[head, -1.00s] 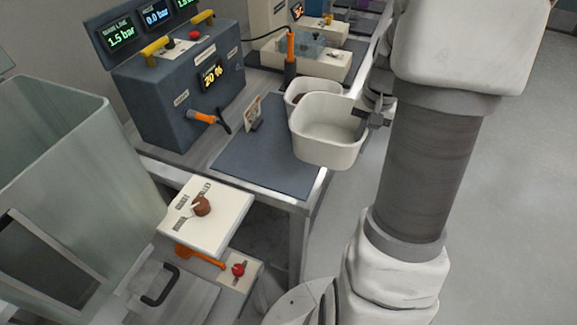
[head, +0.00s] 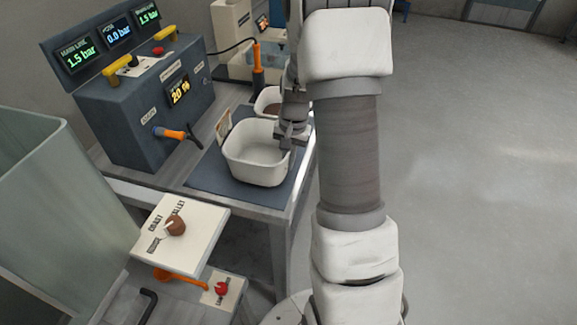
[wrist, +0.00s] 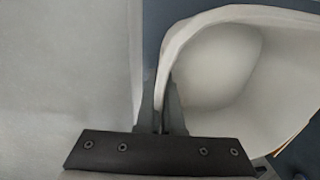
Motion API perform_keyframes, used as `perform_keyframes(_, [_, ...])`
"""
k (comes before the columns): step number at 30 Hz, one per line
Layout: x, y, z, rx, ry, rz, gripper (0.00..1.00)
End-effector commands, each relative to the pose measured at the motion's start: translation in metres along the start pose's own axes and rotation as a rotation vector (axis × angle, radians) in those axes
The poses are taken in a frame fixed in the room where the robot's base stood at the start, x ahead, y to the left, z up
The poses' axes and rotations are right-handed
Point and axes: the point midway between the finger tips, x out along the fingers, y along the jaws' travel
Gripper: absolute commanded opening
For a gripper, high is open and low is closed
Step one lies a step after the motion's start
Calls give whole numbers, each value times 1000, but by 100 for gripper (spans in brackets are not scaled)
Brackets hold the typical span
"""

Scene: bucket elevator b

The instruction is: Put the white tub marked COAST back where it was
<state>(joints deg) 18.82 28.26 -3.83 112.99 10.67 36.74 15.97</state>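A white, empty-looking tub (head: 258,168) is over the dark blue mat (head: 213,176) on the bench in the head view. It looks upright; I cannot tell whether its base touches the mat. No COAST marking is readable on the side I see. My gripper (head: 291,140) is at the tub's right rim. In the wrist view, the fingers of my gripper (wrist: 163,112) are closed around the wall of the tub (wrist: 215,65). A second white tub (head: 262,104) with brown contents stands behind, partly hidden by the first tub and my arm.
A small card (head: 223,125) stands close at the tub's left. A blue-grey control box (head: 140,110) with an orange-handled valve (head: 170,133) is left of the mat. A white switch panel (head: 190,245) with a brown knob is in front. Open floor lies right of the bench.

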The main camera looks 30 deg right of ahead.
Motion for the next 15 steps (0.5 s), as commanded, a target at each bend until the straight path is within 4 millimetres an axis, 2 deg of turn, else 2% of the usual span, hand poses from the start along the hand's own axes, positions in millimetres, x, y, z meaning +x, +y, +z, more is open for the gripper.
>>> perform_keyframes(1, [11, 1, 1, 1, -4, 1, 0])
perform_keyframes(3, [18, 2, 0, 0, -2, 1, 0])
perform_keyframes(14, [22, 2, 0, 0, 0, 0, 0])
perform_keyframes(15, [23, 2, 0, 0, 0, 0, 6])
